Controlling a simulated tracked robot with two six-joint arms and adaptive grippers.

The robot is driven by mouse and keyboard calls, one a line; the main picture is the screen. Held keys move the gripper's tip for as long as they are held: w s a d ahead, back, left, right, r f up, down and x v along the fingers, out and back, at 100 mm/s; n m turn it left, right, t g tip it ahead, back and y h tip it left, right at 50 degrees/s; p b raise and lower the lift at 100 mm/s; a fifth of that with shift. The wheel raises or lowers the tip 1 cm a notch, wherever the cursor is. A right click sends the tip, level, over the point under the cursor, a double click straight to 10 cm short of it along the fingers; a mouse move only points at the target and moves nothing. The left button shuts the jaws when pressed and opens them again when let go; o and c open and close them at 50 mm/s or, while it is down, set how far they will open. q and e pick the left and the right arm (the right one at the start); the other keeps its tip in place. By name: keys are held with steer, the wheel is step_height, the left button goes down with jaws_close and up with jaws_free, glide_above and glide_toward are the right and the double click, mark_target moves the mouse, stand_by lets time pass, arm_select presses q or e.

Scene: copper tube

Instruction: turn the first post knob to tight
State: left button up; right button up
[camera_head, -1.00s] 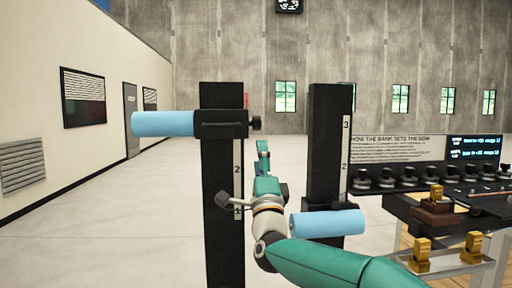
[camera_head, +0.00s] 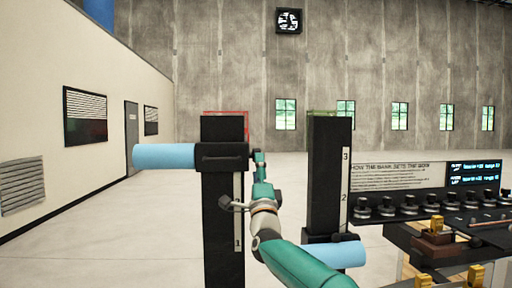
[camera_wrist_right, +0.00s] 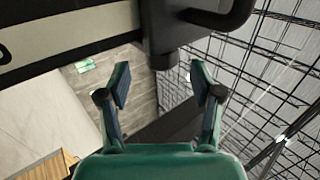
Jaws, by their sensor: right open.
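The left black post (camera_head: 223,225) carries a dark collar (camera_head: 222,157) with a light-blue padded roll (camera_head: 165,156) out to its left. My right gripper (camera_head: 259,158) is at the collar's right side, where the small dark post knob sits, and largely covers it. My left gripper is in no view.
A second black post (camera_head: 329,180) stands to the right, with a lower blue roll (camera_head: 346,255) partly behind my arm. A console with a row of dark knobs (camera_head: 410,208) and brass weights (camera_head: 476,275) stands at the right. Open floor lies behind the posts.

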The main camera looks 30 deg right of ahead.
steer(key=p+x, duration=0.2)
steer(key=x, duration=0.2)
steer(key=shift+s+a+r+p, duration=0.1)
steer(key=shift+p, duration=0.3)
steer(key=shift+w+d+r+p, duration=0.2)
steer(key=shift+w+d+p, duration=0.05)
steer(key=shift+w+p, duration=0.3)
steer(key=shift+c, duration=0.2)
steer(key=c, duration=1.1)
